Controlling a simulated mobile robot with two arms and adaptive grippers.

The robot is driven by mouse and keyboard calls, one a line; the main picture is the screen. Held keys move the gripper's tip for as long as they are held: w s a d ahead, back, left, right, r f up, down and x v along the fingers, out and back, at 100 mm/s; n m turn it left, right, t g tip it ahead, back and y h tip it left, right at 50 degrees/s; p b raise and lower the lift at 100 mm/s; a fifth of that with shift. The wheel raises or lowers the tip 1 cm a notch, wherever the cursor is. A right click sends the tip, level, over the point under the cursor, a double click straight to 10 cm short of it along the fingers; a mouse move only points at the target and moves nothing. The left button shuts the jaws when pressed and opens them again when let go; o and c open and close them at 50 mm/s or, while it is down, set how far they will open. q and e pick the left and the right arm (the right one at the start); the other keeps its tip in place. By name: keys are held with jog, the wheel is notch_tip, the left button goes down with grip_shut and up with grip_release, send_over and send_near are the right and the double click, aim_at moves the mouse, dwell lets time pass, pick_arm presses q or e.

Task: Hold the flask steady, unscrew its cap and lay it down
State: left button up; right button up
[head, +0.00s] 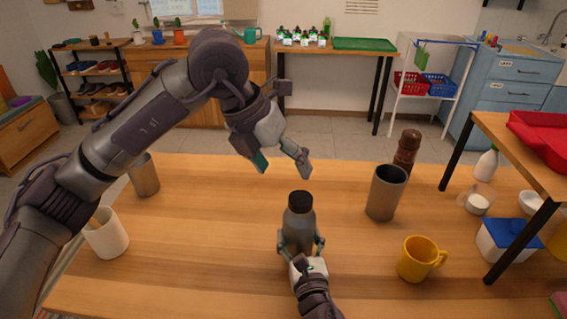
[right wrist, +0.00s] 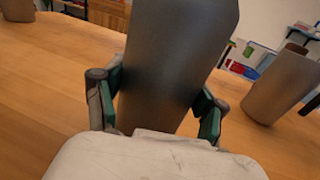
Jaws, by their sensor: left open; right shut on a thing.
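The grey flask (head: 299,225) stands upright on the wooden table in the head view, with its black cap (head: 300,200) on top. My right gripper (head: 302,245) is shut around the flask's lower body from the near side. The right wrist view shows the flask body (right wrist: 175,65) between both fingers; its cap is out of that frame. My left gripper (head: 281,165) is open and empty, above and a little left of the cap, apart from it.
A grey metal tumbler (head: 386,193) and a brown bottle (head: 407,150) stand right of the flask. A yellow mug (head: 420,259) is at the near right. A metal cup (head: 144,176) and white cup (head: 105,234) stand at the left. The table between them and the flask is clear.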

aim_at(301, 198)
pick_arm(q)
jog(key=w+d+f+m, duration=0.1)
jog(key=f, duration=0.2)
jog(key=w+d+f+m, duration=0.1)
jog(key=f+m, duration=0.1)
jog(key=f, duration=0.2)
jog(key=w+d+f+m+y, duration=0.1)
jog(key=f, duration=0.2)
jog(key=shift+d+f+t, duration=0.3)
jog(key=shift+f+t, duration=0.1)
jog(key=c, duration=1.3)
jog(key=n+y, duration=0.1)
jog(key=n, duration=0.1)
jog(key=n+t, duration=0.1)
jog(key=n, duration=0.1)
jog(key=shift+r+n+y, duration=0.1)
jog(key=shift+n+y, duration=0.3)
jog(key=n+y, duration=0.1)
jog(key=n, duration=0.3)
